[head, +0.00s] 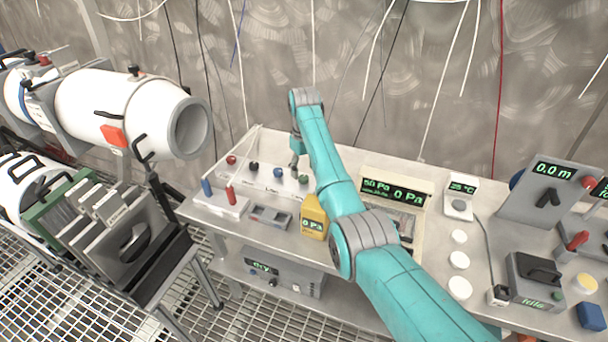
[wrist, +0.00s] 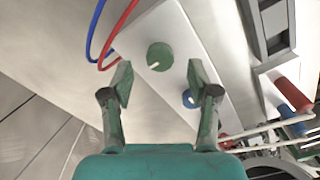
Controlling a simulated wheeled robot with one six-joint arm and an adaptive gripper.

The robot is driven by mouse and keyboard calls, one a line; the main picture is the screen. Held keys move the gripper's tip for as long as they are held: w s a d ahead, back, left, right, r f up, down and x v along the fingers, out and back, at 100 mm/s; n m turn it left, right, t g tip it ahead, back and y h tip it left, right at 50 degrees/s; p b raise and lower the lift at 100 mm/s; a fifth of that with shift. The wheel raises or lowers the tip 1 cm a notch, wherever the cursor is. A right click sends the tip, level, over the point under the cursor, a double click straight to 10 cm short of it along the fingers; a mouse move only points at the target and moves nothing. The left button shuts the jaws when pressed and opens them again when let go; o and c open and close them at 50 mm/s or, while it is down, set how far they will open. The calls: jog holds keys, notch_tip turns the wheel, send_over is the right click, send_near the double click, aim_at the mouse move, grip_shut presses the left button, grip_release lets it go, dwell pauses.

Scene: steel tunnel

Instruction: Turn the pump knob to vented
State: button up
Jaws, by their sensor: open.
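A white panel (head: 264,181) on the bench carries a row of coloured knobs; its labels are too small to read, so I cannot tell which is the pump knob. A round green knob (wrist: 159,57) with a short white mark sits on this panel in the wrist view. It also shows at the row's right end in the head view (head: 303,179). My gripper (wrist: 161,78) is open and empty, its two fingers apart with the green knob just beyond and between them. A blue knob (wrist: 189,99) lies near the right finger. In the head view my gripper (head: 295,164) hangs over the panel's right part.
A small block with blue and red posts (head: 222,199) is at front left. Blue and red cables (wrist: 110,40) run beside the panel in the wrist view. A pressure display unit (head: 397,192) stands further right.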

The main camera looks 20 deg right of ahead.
aim_at(304, 178)
notch_tip(304, 178, up, 9)
dwell(0.3)
jog(key=shift+f, duration=0.15)
